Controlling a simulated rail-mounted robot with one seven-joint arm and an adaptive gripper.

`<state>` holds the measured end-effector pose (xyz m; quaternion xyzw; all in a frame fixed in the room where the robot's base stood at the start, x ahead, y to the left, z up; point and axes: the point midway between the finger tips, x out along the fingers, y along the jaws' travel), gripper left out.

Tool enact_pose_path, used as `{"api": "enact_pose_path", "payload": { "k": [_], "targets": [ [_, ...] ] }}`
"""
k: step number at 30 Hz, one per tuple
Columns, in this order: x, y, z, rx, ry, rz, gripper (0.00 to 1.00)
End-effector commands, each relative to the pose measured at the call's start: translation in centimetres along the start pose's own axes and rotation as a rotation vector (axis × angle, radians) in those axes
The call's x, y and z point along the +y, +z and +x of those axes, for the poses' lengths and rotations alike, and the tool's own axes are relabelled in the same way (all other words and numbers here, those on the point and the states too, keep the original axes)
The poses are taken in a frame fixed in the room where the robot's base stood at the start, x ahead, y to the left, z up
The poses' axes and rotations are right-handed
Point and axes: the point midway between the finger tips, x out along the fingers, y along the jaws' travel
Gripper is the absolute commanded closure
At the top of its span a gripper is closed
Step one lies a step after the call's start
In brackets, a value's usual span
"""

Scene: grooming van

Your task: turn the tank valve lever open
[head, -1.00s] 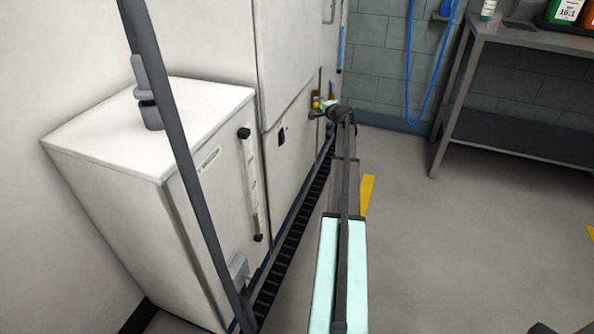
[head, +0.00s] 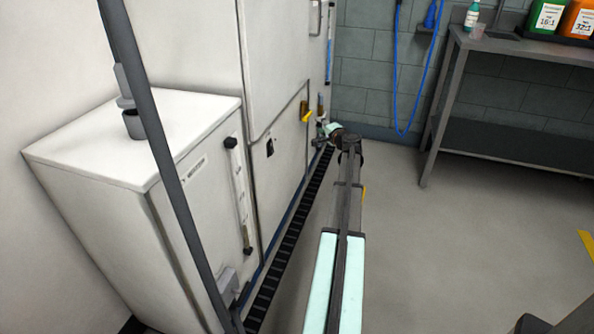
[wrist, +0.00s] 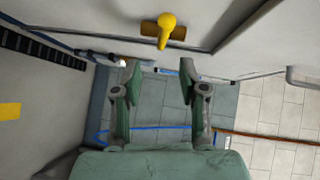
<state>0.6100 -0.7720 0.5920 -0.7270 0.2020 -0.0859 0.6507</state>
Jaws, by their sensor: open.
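The tank valve has a yellow lever (head: 307,116) on a brass body (head: 303,106), low on the white cabinet's front. In the wrist view the yellow lever (wrist: 165,32) lies across the brass body (wrist: 149,29), its narrow end toward my gripper. My gripper (wrist: 159,78) is open and empty, with the lever beyond its fingertips and apart from them. In the head view my gripper (head: 321,138) is just below and right of the lever, and its fingers are small and hard to make out.
A white box cabinet (head: 150,135) stands at the left. A black slotted strip (head: 290,235) runs along the floor by the cabinets. A grey bench (head: 520,55) with bottles stands at the back right. A blue hose (head: 397,75) hangs on the wall.

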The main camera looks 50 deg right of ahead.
Motion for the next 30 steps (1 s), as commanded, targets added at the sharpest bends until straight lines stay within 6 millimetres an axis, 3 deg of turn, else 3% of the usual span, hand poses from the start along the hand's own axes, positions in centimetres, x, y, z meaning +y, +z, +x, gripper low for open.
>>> {"api": "enact_pose_path", "payload": {
  "k": [1,9,19,30],
  "targets": [
    [-0.2,0.2,-1.3,0.001,0.000,0.001,0.58],
    [-0.2,0.2,-6.2,0.001,0.000,0.001,0.58],
    [2.0,6.0,-6.3,-0.114,0.118,-0.110,0.58],
    [4.5,12.1,-7.9,-0.245,0.243,-0.229,0.58]
  ]
}}
